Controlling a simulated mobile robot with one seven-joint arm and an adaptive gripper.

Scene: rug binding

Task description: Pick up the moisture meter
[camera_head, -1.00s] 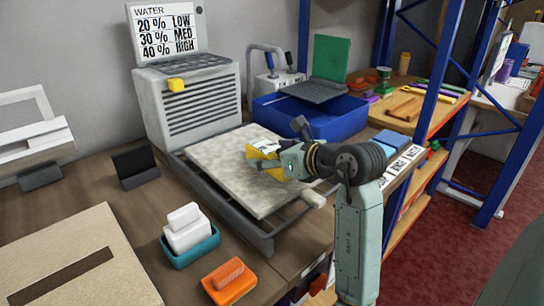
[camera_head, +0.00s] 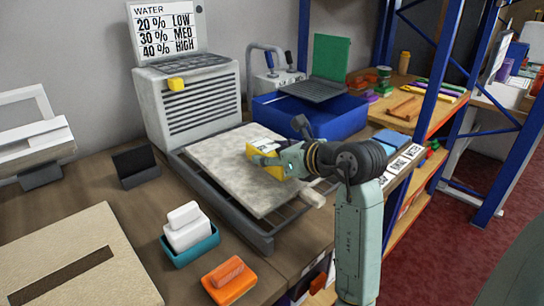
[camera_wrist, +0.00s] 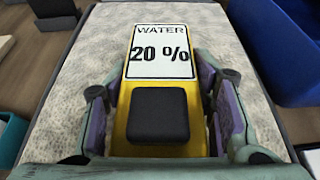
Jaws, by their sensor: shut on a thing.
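The yellow moisture meter (camera_head: 254,153) is between the fingers of my gripper (camera_head: 268,160) over the cream rug piece in the head view. In the wrist view the meter (camera_wrist: 159,62) has a white display reading "WATER 20 %" and a black block on its near end. The fingers of my gripper (camera_wrist: 160,100) close on its left and right sides. I cannot tell whether the meter's underside touches the rug. The cream rug piece (camera_head: 217,163) lies on a dark metal rack (camera_head: 215,205).
A grey vented unit (camera_head: 195,105) with a "WATER" chart (camera_head: 166,30) stands behind the rack. A blue bin (camera_head: 335,120) is at the back right. A small black stand (camera_head: 135,165) is at left.

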